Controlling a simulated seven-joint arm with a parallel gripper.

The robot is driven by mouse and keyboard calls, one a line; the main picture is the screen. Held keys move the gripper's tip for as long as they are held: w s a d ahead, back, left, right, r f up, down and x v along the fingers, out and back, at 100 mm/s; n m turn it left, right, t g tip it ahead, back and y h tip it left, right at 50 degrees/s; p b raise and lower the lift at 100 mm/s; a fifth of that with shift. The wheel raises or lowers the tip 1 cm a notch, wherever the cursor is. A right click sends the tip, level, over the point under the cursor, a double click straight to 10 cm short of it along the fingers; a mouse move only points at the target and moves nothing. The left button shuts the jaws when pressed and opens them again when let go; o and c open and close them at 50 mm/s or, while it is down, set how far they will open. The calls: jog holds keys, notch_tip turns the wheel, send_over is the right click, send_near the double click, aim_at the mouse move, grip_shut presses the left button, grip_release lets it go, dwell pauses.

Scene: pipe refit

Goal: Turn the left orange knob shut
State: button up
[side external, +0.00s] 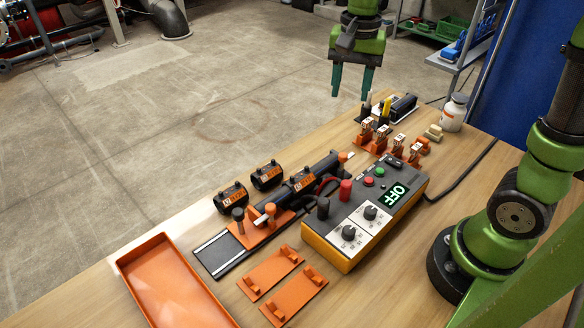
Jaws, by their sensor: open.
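The left orange knob (270,208) sits at the near-left end of a dark pipe in an orange holder on the bench. A white-tipped lever or strip shows just beside it, and I cannot make out its exact turn. Another orange knob (343,156) is at the far-right end of the pipe (318,170). My gripper (351,92) is open and empty, with its fingers pointing down. It hangs high over the far end of the bench, well apart from both knobs.
A control box (335,245) with dials and a display reading OFF stands right of the pipe. Black couplings (267,175) lie left of it. An orange tray (170,270) and orange brackets (270,270) are in front.

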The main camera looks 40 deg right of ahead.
aim_at(343, 155)
jog(key=shift+m, duration=0.7)
jog(key=f, duration=1.6)
jog(key=shift+s, duration=0.25)
jog(key=shift+c, duration=0.4)
grip_shut()
